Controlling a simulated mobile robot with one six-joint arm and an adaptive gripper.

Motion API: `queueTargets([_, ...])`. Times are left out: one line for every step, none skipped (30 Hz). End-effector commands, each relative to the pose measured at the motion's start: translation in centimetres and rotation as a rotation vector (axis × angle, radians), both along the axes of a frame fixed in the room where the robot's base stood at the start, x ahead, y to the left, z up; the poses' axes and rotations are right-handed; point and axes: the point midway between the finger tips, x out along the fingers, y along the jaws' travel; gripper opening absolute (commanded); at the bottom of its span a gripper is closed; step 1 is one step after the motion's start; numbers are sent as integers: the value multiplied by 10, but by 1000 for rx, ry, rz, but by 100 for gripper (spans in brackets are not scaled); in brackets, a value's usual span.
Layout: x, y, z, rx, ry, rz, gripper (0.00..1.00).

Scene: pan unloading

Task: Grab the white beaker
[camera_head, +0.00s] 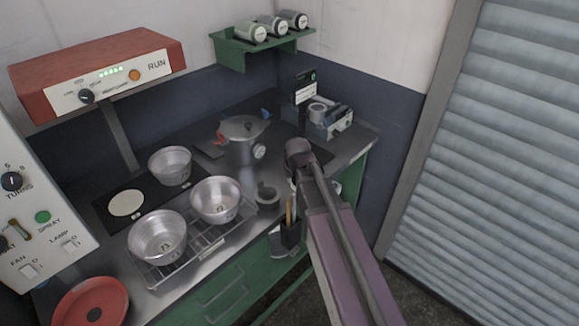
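I cannot clearly make out a white beaker. A small white rounded thing (337,187) shows just right of my arm at the counter's right side, mostly hidden by the arm; I cannot tell if it is the beaker. My arm reaches from the lower right up over the counter, its far joint near the middle of the view. My gripper is hidden behind the arm, so its fingers do not show.
On the counter (205,262), two metal pans (158,237) (216,199) sit on a wire rack (172,277). A third pan (170,165) and a pale disc (126,203) lie behind.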

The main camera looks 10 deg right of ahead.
Motion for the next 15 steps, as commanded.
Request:
queueTargets([-12,-2,2,0,0,0,0])
queueTargets([-16,-2,2,0,0,0,0])
queueTargets([-21,-3,2,0,0,-1,0])
queueTargets([-23,-4,3,0,0,-1,0])
queueTargets([-26,-4,3,0,0,-1,0])
queueTargets([-29,-5,3,0,0,-1,0])
queueTargets([-31,-5,3,0,0,-1,0])
queueTargets([-33,-6,3,0,0,-1,0])
queueTargets([-34,-6,3,0,0,-1,0])
queueTargets([-35,-6,4,0,0,-1,0])
queueTargets([-36,-7,4,0,0,-1,0])
queueTargets([-37,-7,4,0,0,-1,0])
queueTargets([-37,-7,4,0,0,-1,0])
queueTargets([-37,-7,4,0,0,-1,0])
queueTargets([-37,-7,4,0,0,-1,0])
